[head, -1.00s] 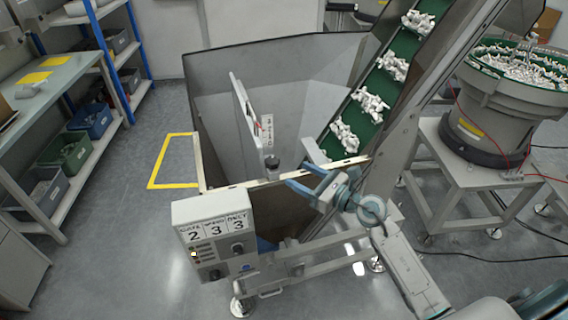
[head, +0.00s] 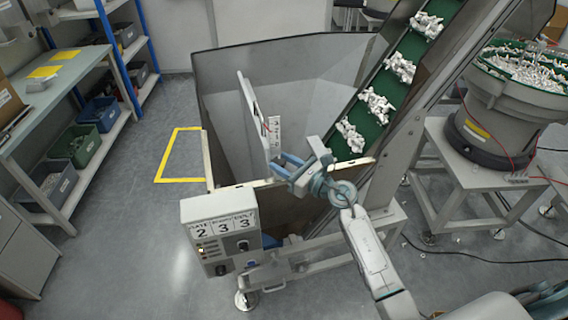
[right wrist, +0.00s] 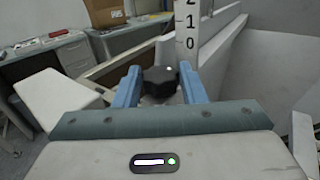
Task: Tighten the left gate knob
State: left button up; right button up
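The left gate knob (right wrist: 160,84) is a black lobed knob in the right wrist view, at the foot of a white scale strip (right wrist: 187,30) marked 2, 1, 0. My right gripper (right wrist: 160,72) has its two blue fingers on either side of the knob, open, with what looks like a small gap; contact cannot be told. In the head view my right gripper (head: 279,163) is at the hopper's front rim, by the foot of the upright gate plate (head: 251,112), and its fingers hide the knob. My left gripper is not in view.
The grey hopper (head: 225,75) is behind the gripper. A control box (head: 222,235) with number cards 2, 3, 3 hangs at its front left. A green inclined conveyor (head: 388,82) carries white parts. A bowl feeder (head: 510,105) stands right.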

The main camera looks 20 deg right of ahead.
jog(key=c, duration=0.4)
jog(key=shift+a+r+h+p, duration=0.1)
jog(key=shift+h+p, duration=0.2)
jog(key=shift+p, duration=0.2)
jog(key=m+t+h+p, duration=0.1)
jog(key=h+p, duration=0.1)
jog(key=m+t+h+p, duration=0.1)
jog(key=m+h+p, duration=0.1)
jog(key=h+p, duration=0.1)
jog(key=m+t+h+p, duration=0.1)
jog(key=m+h+p, duration=0.1)
jog(key=shift+s+a+r+p, duration=0.2)
jog(key=shift+a+p, duration=0.2)
jog(key=shift+m+h+p, duration=0.3)
jog(key=shift+m+h, duration=0.3)
jog(key=shift+h, duration=0.2)
jog(key=shift+a+f+m+h, duration=0.15)
jog(key=shift+f+m+h, duration=0.05)
jog(key=shift+m+h, duration=0.6)
jog(key=shift+a+f+m+h, duration=0.1)
jog(key=shift+m+h, duration=0.5)
jog(key=shift+h, duration=0.8)
